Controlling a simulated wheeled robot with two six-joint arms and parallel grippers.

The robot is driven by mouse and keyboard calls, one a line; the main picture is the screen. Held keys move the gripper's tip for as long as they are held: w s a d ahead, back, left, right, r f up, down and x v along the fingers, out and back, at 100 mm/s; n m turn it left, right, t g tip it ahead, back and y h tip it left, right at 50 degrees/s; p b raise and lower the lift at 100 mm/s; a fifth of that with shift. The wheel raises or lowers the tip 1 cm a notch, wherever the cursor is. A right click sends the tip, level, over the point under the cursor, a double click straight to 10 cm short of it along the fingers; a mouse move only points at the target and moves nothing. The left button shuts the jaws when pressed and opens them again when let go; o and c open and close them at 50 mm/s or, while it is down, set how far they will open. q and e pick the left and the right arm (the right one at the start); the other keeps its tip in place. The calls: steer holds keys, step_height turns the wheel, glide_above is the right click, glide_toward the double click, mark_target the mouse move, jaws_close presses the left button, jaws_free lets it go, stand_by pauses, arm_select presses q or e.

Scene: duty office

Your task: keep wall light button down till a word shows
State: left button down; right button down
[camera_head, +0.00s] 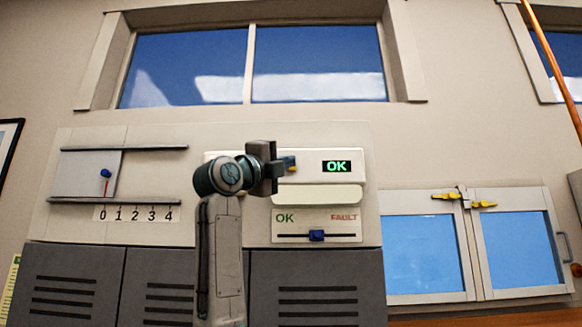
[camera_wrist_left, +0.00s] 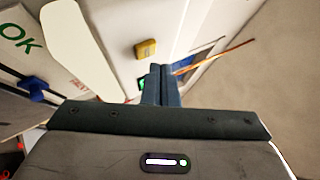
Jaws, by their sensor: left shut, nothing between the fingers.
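The wall light is a white unit (camera_head: 352,152) with a pale bar (camera_head: 318,194) below it. Its small dark display (camera_head: 336,167) shows the green word OK. My left gripper (camera_head: 286,162) is shut and empty in front of the unit, left of the display. The yellow button (camera_wrist_left: 146,49) shows uncovered beside the shut fingertips (camera_wrist_left: 160,68) in the left wrist view; whether they touch it I cannot tell. In the head view the gripper mostly hides the button. The display is largely behind the fingers in the wrist view. My right gripper is not in view.
Below the light is an OK/FAULT panel (camera_head: 345,226) with a blue slider (camera_head: 316,236) near mid-track. A 0–4 scale (camera_head: 137,214) with a blue-knobbed lever (camera_head: 105,174) is at the left. Grey vented lockers (camera_head: 318,270) stand below. A latched window (camera_head: 425,255) is at the right.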

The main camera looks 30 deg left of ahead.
arm_select(q)
steer(key=shift+s, duration=0.1)
steer(key=s+d, duration=0.1)
steer(key=s+b, duration=0.1)
steer(key=s+d, duration=0.1)
steer(key=s, duration=0.1)
steer(key=shift+d, duration=0.35)
steer(key=shift+a, duration=0.1)
stand_by(0.4)
